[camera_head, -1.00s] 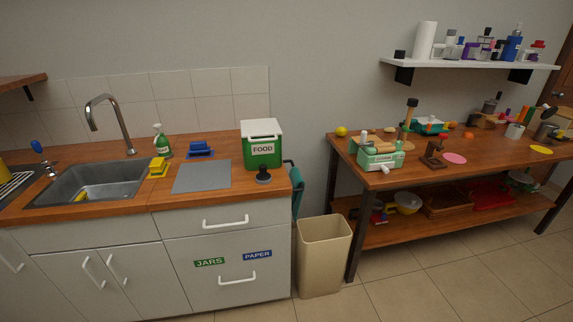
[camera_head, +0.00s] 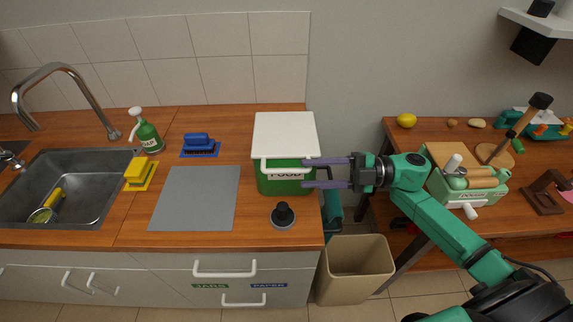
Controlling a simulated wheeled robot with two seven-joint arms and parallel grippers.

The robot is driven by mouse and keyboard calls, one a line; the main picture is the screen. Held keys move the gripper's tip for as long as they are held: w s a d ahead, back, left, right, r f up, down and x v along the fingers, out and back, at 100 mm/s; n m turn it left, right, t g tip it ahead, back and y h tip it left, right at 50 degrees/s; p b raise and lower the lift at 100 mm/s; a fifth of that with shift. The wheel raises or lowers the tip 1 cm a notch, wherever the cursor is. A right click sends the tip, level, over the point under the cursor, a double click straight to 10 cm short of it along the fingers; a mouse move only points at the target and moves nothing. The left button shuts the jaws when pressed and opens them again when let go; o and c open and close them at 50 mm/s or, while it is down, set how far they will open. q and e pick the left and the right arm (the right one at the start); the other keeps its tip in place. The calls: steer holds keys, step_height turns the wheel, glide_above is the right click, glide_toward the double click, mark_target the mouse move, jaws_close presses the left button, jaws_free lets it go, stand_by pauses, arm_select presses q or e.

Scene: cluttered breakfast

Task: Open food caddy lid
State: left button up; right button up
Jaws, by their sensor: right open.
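The food caddy (camera_head: 272,184) is a green box with a FOOD label, standing on the wooden counter near its right end. Its white lid (camera_head: 284,134) lies shut on top, with a white handle bar along the front edge. My right gripper (camera_head: 306,173) comes in from the right with its two purple-grey fingers pointing left. The fingers are apart, one above the other in the picture, at the caddy's front right corner. The upper fingertip is near the lid's front edge; I cannot tell whether it touches. My left gripper is not in view.
A black-knobbed sink plug (camera_head: 284,214) stands in front of the caddy, close to the lower finger. A grey mat (camera_head: 195,198) lies left of it. A beige bin (camera_head: 355,270) is below right.

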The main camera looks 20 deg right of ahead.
mark_target(293, 170)
steer(key=x, duration=0.2)
steer(key=p+x, duration=0.1)
steer(key=x, duration=0.1)
steer(key=shift+w+a+r, duration=0.1)
steer(key=shift+w+a, duration=0.05)
steer(key=shift+w, duration=0.3)
steer(key=shift+w+a+f, duration=0.25)
steer(key=shift+w+a, duration=0.15)
steer(key=shift+a, duration=0.3)
steer(key=shift+s, duration=0.1)
steer(key=shift+a, duration=0.1)
steer(key=shift+c, duration=0.3)
jaws_close()
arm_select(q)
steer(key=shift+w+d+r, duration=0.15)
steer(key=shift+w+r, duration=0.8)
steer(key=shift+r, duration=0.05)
arm_select(e)
steer(key=shift+f, duration=0.15)
